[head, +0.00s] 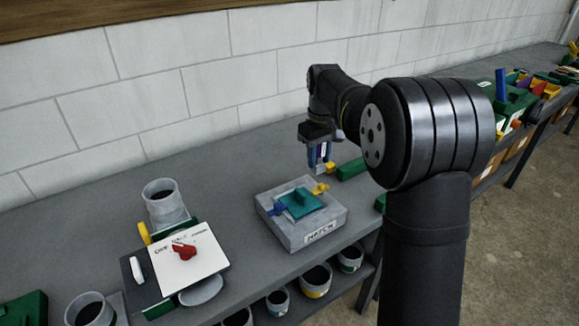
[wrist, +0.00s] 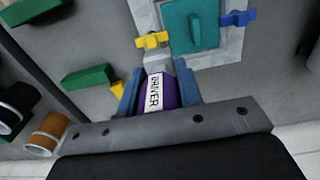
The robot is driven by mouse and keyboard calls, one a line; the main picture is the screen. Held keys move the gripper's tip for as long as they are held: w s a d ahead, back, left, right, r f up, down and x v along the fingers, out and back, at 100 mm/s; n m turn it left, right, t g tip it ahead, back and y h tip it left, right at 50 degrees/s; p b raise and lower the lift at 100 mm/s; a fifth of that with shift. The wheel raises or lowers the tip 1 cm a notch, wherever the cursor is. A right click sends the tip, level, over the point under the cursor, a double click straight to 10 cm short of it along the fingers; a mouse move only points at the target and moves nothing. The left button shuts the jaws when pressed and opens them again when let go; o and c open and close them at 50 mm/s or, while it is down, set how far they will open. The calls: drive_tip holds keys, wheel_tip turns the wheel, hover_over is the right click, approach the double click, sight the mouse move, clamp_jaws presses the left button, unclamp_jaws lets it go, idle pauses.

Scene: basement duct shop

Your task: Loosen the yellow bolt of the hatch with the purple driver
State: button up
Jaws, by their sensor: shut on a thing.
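My gripper (head: 320,158) is shut on the purple driver (wrist: 167,92), whose white label reads DRIVER; the driver also shows between the fingers in the head view (head: 323,150). The hatch is a grey box (head: 318,226) labelled HATCH, with a teal lid (head: 299,204) and raised teal handle. The yellow bolt (head: 320,188) is at the lid's far-right edge, and shows in the wrist view (wrist: 152,40) just beyond the driver's grey end. I cannot tell whether they touch. A blue bolt (head: 278,209) is on the opposite side.
A green block (head: 351,169) with a small yellow piece beside it lies behind the hatch. A white panel with a red knob (head: 184,252) and grey cups (head: 163,196) stand left. Cluttered bins (head: 515,100) are far right.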

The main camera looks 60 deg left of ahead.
sight(323, 170)
drive_tip(key=shift+w+d, duration=0.3)
drive_tip(key=shift+w, duration=0.4)
drive_tip(key=shift+f, duration=2.4)
drive_tip(key=shift+f, duration=0.9)
drive_tip(key=n, duration=0.3)
drive_tip(key=shift+n, duration=0.3)
drive_tip(key=shift+n, duration=1.7)
